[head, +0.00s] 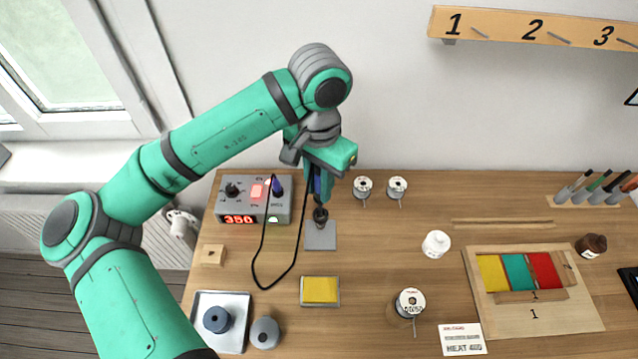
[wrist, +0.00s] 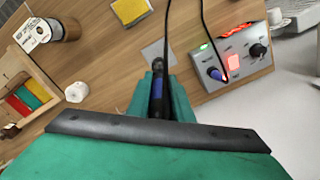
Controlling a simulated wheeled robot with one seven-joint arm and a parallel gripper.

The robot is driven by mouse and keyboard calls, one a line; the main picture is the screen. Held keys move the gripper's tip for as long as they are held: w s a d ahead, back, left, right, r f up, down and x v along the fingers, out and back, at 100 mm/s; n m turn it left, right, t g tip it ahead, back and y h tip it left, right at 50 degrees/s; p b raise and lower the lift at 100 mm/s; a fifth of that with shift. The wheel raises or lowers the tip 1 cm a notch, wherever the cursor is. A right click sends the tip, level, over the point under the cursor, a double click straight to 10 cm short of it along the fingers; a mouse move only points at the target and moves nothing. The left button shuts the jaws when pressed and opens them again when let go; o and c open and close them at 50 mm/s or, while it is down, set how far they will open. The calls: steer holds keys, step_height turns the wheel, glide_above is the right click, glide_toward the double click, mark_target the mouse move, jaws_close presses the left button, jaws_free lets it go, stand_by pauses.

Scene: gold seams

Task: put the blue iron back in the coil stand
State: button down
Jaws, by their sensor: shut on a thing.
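My gripper (head: 317,190) is shut on the blue iron (head: 317,184), which hangs upright with its tip end down. In the wrist view the blue iron (wrist: 157,88) sits between the green fingers of my gripper (wrist: 158,82). The coil stand has a grey base plate (head: 320,240) on the bench, with a dark coil (head: 320,215) above it, right below my gripper. The plate also shows in the wrist view (wrist: 152,53). The iron's tip is hidden, so I cannot tell whether it is inside the coil.
The black cord (head: 262,262) loops from the iron to the control box (head: 252,212), which reads 350. A yellow sponge (head: 320,290) lies in front of the stand. Two white spools (head: 363,187) stand behind right. A solder spool (head: 410,302) and a white jar (head: 436,243) are further right.

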mark_target(319, 204)
steer(key=shift+f, duration=3.25)
stand_by(1.2)
steer(key=c, duration=1)
jaws_free()
steer(key=shift+r, duration=3.5)
